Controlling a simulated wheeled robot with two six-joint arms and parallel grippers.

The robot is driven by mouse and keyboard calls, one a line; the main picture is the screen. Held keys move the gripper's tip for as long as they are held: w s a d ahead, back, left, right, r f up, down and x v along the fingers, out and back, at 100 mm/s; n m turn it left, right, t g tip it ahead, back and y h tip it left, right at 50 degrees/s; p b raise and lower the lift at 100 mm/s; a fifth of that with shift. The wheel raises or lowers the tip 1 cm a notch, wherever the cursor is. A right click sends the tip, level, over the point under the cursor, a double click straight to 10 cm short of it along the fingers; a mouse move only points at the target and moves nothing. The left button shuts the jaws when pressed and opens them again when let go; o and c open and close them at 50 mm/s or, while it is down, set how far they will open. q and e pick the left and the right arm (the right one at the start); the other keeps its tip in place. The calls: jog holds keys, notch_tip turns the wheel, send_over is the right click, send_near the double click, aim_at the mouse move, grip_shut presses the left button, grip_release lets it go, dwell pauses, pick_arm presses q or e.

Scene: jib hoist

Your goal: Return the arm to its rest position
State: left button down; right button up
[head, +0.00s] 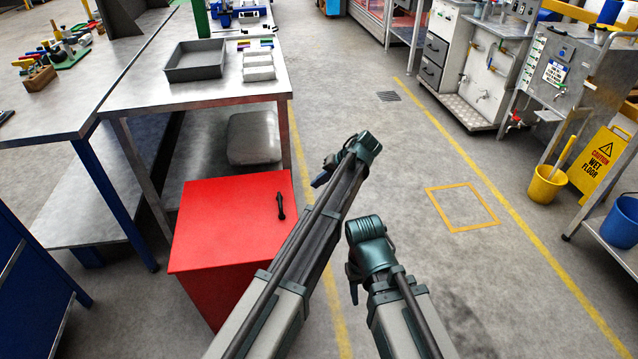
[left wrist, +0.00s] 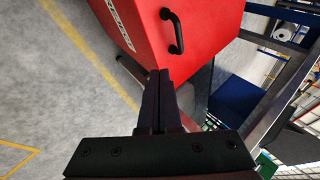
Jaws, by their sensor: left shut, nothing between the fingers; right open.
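My left arm (head: 300,240) reaches forward past the right side of a red cabinet (head: 225,225) with a black handle (head: 281,206). In the left wrist view, the two dark fingers of my left gripper (left wrist: 159,85) are together with nothing between them. They point towards the red cabinet (left wrist: 200,45), which fills the top with its handle (left wrist: 174,31); I cannot tell how close they are. My right arm (head: 385,280) is lower and to the right, over bare floor. My right gripper (head: 354,292) is open and mostly hidden under its arm; no object shows at it.
A metal workbench (head: 190,95) with a grey tray (head: 195,61) stands at the left. A yellow bucket (head: 546,186), a wet-floor sign (head: 603,160) and a metal station (head: 545,75) stand at the right. The aisle floor between is clear, with a yellow square outline (head: 462,207).

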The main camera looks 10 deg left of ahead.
pick_arm(q)
jog(key=s+a+f+g+h, duration=0.1)
jog(key=s+a+f+h, duration=0.15)
jog(key=s, duration=0.65)
jog(key=s+a+f+h, duration=0.1)
jog(key=s+a+h, duration=0.15)
jog(key=s, duration=0.65)
jog(key=s+a+f+g+h, duration=0.1)
jog(key=s+a+h, duration=0.15)
jog(key=s, duration=0.65)
jog(key=s+d+r+m+p, duration=0.1)
jog(key=s+d+r+p, duration=0.1)
jog(key=r+p, duration=0.5)
jog(key=s+d+r+m+y+p, duration=0.1)
jog(key=s+d+r+p, duration=0.1)
jog(key=d+r+p, duration=0.3)
jog(key=s+d+r+m+p, duration=0.1)
jog(key=s+d+r+p, duration=0.1)
jog(key=r+p, duration=0.7)
jog(key=shift+s+d+m+g, duration=0.3)
jog(key=shift+s+d+m, duration=0.1)
jog(key=shift+d, duration=0.3)
jog(key=shift+y, duration=0.25)
